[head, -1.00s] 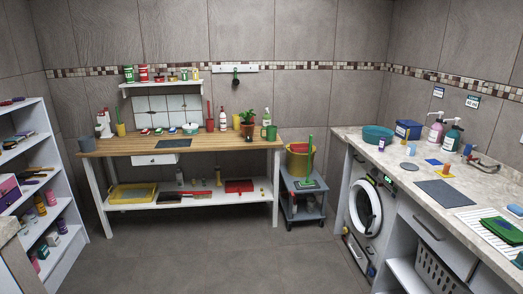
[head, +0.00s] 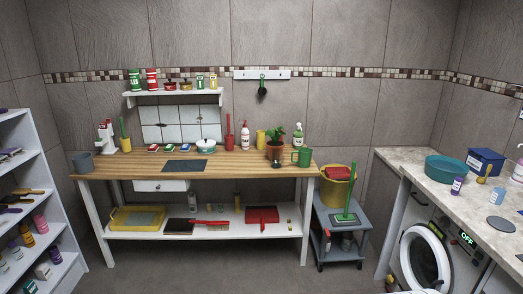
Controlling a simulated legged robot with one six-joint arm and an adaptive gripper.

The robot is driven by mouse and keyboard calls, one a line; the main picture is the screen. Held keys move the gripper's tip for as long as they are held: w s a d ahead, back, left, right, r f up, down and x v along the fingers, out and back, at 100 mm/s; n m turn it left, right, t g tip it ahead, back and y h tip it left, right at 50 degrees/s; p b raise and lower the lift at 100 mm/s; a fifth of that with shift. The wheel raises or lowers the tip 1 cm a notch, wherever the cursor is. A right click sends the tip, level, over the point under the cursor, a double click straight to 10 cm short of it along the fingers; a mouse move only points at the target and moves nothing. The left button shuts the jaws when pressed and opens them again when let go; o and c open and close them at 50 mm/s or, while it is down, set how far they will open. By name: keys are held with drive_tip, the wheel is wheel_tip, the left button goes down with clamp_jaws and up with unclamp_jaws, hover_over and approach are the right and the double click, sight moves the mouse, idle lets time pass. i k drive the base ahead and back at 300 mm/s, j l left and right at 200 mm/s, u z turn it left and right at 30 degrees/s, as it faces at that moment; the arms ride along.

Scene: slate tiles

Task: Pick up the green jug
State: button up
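The green jug (head: 303,157) stands upright near the right end of the wooden-topped workbench (head: 232,163), with its handle towards the left. It is just right of a potted plant (head: 275,150) and below and in front of a pale bottle with a green top (head: 298,135). I cannot make out my gripper in the head view.
A grey cart (head: 345,222) with a yellow bucket (head: 338,190) stands right of the workbench. A counter with a washing machine (head: 424,258) is at the right. A white shelf unit (head: 50,200) is at the left. The floor before the workbench looks clear.

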sight(305, 154)
drive_tip(key=i, duration=1.45)
drive_tip(key=i+z, duration=0.15)
drive_tip(key=i, duration=0.3)
drive_tip(key=i+j+z, duration=0.15)
drive_tip(key=i, duration=0.35)
drive_tip(key=i+j+z, duration=0.15)
drive_tip(key=i, duration=0.3)
drive_tip(key=i+j+z, duration=0.15)
drive_tip(key=i, duration=0.3)
